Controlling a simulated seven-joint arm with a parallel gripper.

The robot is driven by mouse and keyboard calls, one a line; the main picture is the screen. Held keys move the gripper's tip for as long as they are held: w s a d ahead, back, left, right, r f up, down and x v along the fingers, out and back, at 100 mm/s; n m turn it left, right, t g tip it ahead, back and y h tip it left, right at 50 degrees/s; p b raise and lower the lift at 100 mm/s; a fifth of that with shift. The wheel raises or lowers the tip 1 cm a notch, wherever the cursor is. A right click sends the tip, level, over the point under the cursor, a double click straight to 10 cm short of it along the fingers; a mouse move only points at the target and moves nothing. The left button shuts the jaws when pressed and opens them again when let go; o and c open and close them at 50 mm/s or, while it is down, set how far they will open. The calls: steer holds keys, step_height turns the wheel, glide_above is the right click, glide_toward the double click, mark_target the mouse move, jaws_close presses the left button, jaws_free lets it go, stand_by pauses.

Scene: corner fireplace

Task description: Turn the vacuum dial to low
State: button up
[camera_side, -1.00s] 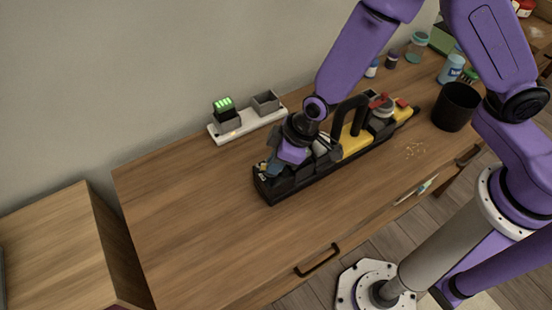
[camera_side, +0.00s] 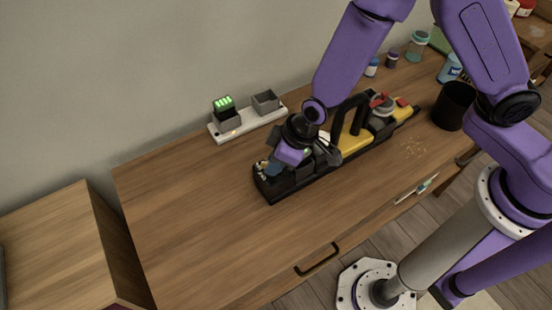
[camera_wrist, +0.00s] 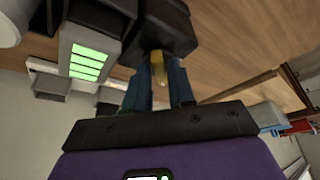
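The black and yellow vacuum (camera_side: 352,143) lies along the desk, with a dark upright handle at its middle. My gripper (camera_side: 268,169) is low over the vacuum's left black end, pointing down and tilted. In the wrist view, my gripper's blue fingers (camera_wrist: 160,84) stand on both sides of a narrow yellow piece, which looks like the dial (camera_wrist: 157,66). The fingers are close together and appear shut on it. The dial's markings and its setting are hidden or too small to read.
The desk's left front (camera_side: 195,210) is clear.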

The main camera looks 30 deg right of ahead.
steer(key=shift+o, duration=0.6)
steer(key=shift+r, duration=0.15)
steer(key=v, duration=1.1)
steer(key=shift+r, duration=0.25)
stand_by(0.4)
steer(key=shift+d+r, duration=0.1)
stand_by(0.4)
steer(key=shift+r, duration=0.1)
steer(key=s+d+r+n+g+h, duration=0.1)
steer(key=s+d+r, duration=0.2)
steer(key=s+d, duration=0.5)
steer(key=s+d+r+n+g+h, duration=0.1)
steer(key=s+d+r, duration=0.3)
steer(key=s+d, duration=0.4)
steer(key=d+n+g, duration=0.1)
steer(key=d, duration=0.5)
steer(key=shift+s+n+h, duration=0.3)
steer(key=shift+s+h, duration=0.05)
steer(key=shift+h, duration=0.05)
